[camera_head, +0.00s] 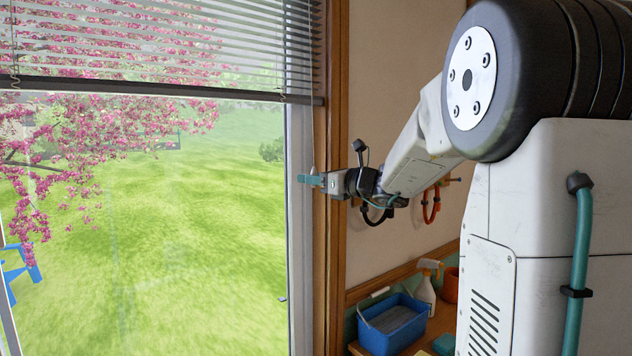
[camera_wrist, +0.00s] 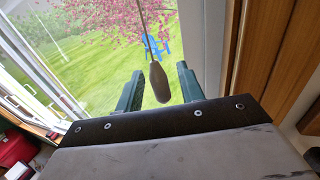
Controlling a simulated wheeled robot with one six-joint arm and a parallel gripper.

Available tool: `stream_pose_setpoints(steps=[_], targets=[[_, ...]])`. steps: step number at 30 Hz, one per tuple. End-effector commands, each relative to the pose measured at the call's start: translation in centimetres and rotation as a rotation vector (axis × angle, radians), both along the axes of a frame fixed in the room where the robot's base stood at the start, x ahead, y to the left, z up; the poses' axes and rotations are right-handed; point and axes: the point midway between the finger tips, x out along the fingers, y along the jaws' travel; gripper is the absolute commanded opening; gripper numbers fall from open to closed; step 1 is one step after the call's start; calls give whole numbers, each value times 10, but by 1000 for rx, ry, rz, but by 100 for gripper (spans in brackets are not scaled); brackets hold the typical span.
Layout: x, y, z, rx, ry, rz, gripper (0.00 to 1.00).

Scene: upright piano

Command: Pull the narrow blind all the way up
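Whether this is the narrow one I cannot tell; no other blind shows. In the wrist view a thin cord (camera_wrist: 143,18) ends in a long grey-brown pull (camera_wrist: 158,83). My gripper (camera_wrist: 160,72) is open, with one teal finger on each side of the pull and a gap on both sides. In the head view my gripper (camera_head: 308,180) is at the window's right edge, below the blind; the pull is mostly hidden there.
The wooden window frame (camera_head: 336,140) stands right beside my gripper. Below on a wooden ledge are a blue bin (camera_head: 392,332), a spray bottle (camera_head: 425,292) and an orange pot (camera_head: 451,285). Orange-handled items (camera_head: 431,205) hang on the wall behind my arm.

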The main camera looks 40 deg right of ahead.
Motion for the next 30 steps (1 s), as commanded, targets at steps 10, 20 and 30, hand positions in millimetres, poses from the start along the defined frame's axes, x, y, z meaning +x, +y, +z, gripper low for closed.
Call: stream_pose_setpoints(steps=[10,20,30], targets=[[0,0,0,0,0,0,0],[0,-1,-24,3,5,-1,0],[0,0,-78,3,5,0,0]])
